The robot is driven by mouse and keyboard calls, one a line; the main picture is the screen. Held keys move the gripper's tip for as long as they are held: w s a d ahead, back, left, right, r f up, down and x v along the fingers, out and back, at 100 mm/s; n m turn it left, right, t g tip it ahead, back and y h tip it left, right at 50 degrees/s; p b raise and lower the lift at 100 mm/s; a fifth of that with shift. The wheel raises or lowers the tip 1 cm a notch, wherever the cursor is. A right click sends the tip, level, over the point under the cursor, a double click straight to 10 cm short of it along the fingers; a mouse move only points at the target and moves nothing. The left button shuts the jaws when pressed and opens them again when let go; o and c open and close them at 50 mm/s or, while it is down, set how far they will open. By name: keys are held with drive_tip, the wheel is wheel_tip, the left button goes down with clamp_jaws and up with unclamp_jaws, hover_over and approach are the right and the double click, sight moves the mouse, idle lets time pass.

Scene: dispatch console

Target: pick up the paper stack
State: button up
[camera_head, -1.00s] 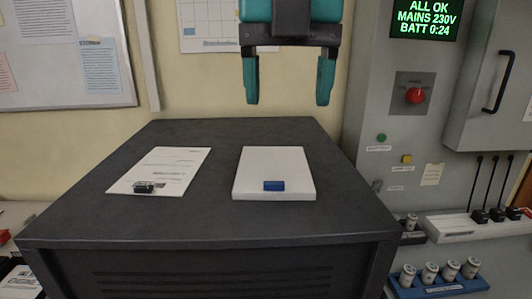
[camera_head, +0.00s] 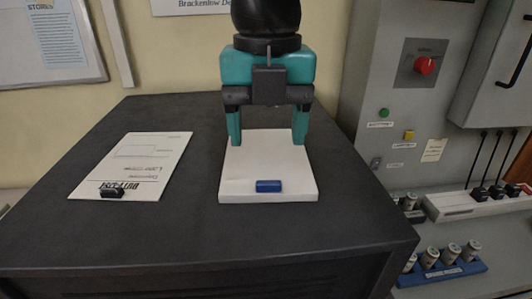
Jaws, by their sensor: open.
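The paper stack (camera_head: 266,164) is a thick white block of sheets lying flat on the dark cabinet top, with a blue clip or block (camera_head: 269,186) at its near edge. My gripper (camera_head: 267,140) is teal and black and points down over the far part of the stack. Its jaws are open, with one finger by the left side and one by the right side of the stack. I cannot tell whether the fingertips touch it.
The dark cabinet top (camera_head: 210,240) is clear around the stack. A thin printed sheet (camera_head: 140,160) with a black clip (camera_head: 112,192) lies to the left. A grey panel with a red knob (camera_head: 425,66) stands at the right, above a blue holder (camera_head: 445,273) of several cylinders.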

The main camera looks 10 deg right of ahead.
sight(269, 181)
wheel_tip(269, 181, down, 8)
drive_tip(key=p, duration=0.2)
drive_tip(key=shift+d+r+p, duration=0.1)
drive_tip(key=shift+r+p, duration=0.15)
drive_tip(key=shift+p, duration=0.05)
drive_tip(key=c, duration=1.2)
